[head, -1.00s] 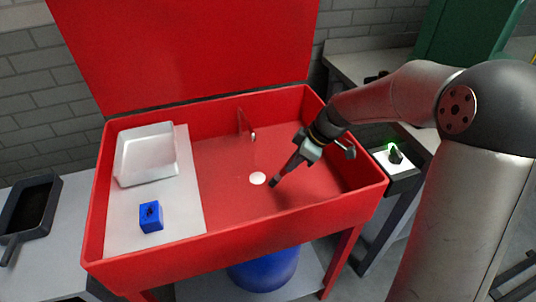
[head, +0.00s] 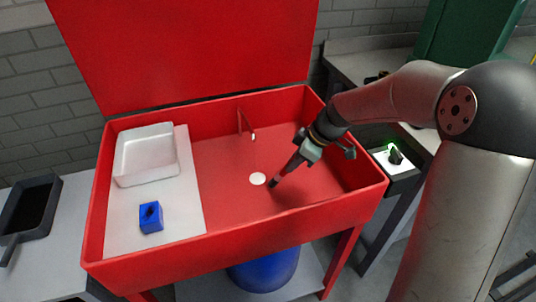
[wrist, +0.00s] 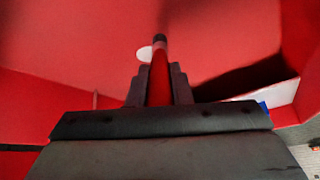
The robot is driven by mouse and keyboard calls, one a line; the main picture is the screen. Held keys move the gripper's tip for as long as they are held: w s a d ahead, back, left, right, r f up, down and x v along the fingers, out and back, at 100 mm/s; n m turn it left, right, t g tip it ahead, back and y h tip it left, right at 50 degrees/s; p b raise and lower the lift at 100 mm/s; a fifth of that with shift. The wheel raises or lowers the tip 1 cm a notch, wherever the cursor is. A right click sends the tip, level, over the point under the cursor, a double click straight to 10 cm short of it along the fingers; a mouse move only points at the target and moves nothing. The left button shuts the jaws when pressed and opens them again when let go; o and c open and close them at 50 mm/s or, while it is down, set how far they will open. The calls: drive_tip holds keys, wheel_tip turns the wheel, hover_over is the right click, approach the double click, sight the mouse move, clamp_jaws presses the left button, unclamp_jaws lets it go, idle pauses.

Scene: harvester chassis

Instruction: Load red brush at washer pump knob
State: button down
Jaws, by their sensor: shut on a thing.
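My gripper (head: 303,154) is over the right half of the red washer basin (head: 230,228), angled down and to the left. It is shut on the red brush (wrist: 160,82), a slim red stick with a dark tip. In the wrist view the brush lies between the two dark fingers and its tip points away from me. In the head view the dark tip is close to the white round drain (head: 258,179); I cannot tell whether it touches the basin floor. A dark knob (head: 395,156) on a white, green-lit panel is right of the basin, apart from my gripper; it may be the pump knob.
A white tray (head: 124,168) and a blue block (head: 151,217) with a knob-like top sit on a pale board at the basin's left. A thin spout (head: 246,125) stands at the basin's back. The raised red lid (head: 190,50) rises behind. A dark pan (head: 50,185) lies far left.

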drive_tip(key=s+d+r, duration=0.3)
drive_tip(key=r, duration=0.1)
drive_tip(key=shift+s+d+p, duration=0.2)
drive_tip(key=shift+s+p, duration=0.15)
idle(0.7)
